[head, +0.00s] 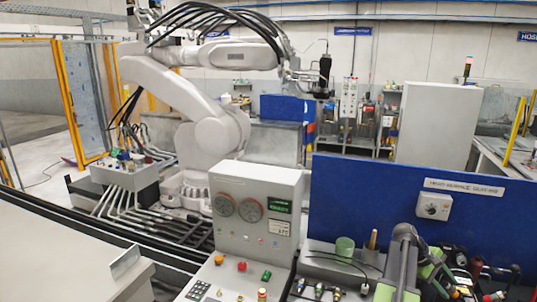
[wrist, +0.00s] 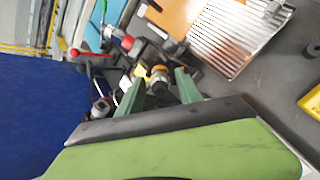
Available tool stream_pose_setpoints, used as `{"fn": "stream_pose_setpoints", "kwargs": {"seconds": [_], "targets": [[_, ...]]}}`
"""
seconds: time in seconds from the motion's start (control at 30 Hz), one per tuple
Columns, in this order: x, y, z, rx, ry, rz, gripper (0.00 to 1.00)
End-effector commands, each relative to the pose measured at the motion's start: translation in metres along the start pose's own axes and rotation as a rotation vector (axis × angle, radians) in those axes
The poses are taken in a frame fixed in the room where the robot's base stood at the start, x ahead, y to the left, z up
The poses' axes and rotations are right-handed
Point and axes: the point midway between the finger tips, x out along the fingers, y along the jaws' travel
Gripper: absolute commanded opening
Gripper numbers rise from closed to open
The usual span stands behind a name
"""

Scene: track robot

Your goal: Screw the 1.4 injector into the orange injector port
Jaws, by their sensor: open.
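My gripper (wrist: 160,78) shows in the wrist view, with its two green fingers apart. Between and just beyond the fingers is a small dark cylindrical fitting with an orange-and-pale ring (wrist: 159,71); I cannot tell whether it is the 1.4 injector or the orange port. I see no grip on it. In the head view, several small coloured fittings (head: 318,290) stand on the bench at the bottom. No 1.4 label is readable.
A blue panel (head: 350,200) stands behind the bench. A control box (head: 255,215) with gauges is to its left. A green cup (head: 345,246) is near the panel. In the wrist view, a ribbed metal tray (wrist: 235,40), an orange sheet (wrist: 180,14) and red-handled tools (wrist: 78,52) surround the fitting.

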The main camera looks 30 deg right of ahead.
Motion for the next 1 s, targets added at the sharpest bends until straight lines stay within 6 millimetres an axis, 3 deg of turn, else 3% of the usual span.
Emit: {"fn": "stream_pose_setpoints", "kwargs": {"seconds": [0.17, 0.6, 1.0], "targets": [[0.0000, 0.0000, 0.0000, -0.223, 0.000, 0.000, 0.42], [0.0000, 0.0000, 0.0000, -0.277, 0.000, 0.000, 0.42], [-0.0001, -0.0001, -0.0002, -1.053, 0.000, 0.000, 0.42]]}}
